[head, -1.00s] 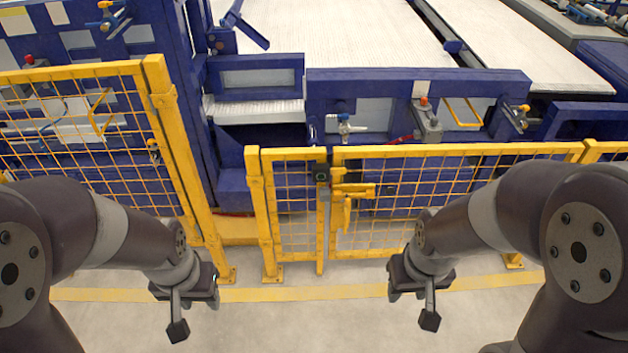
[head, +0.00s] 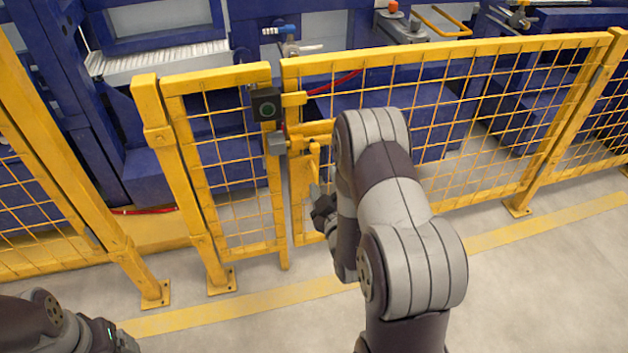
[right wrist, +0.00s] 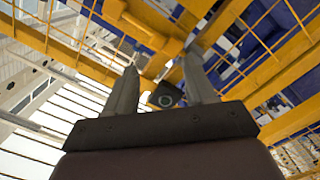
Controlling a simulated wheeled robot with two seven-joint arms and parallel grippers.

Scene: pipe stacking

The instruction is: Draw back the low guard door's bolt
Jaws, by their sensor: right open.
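The low guard door (head: 450,92) is a yellow mesh panel standing in line with the fixed narrow panel (head: 225,150) on its left. Its yellow bolt (head: 310,131) lies level at the door's left edge, with a yellow handle (head: 314,160) hanging down. A grey block (head: 277,143) sits at the bolt's left end. My right gripper (head: 322,205) is just below the handle, partly hidden by my arm. In the right wrist view its two fingers (right wrist: 160,62) are apart, with yellow bolt parts (right wrist: 172,46) beyond their tips. My left gripper (head: 112,338) is cut off at the bottom left, fingers unseen.
Another yellow fence (head: 60,180) stands at left. Blue machinery is behind the door. The floor in front is clear.

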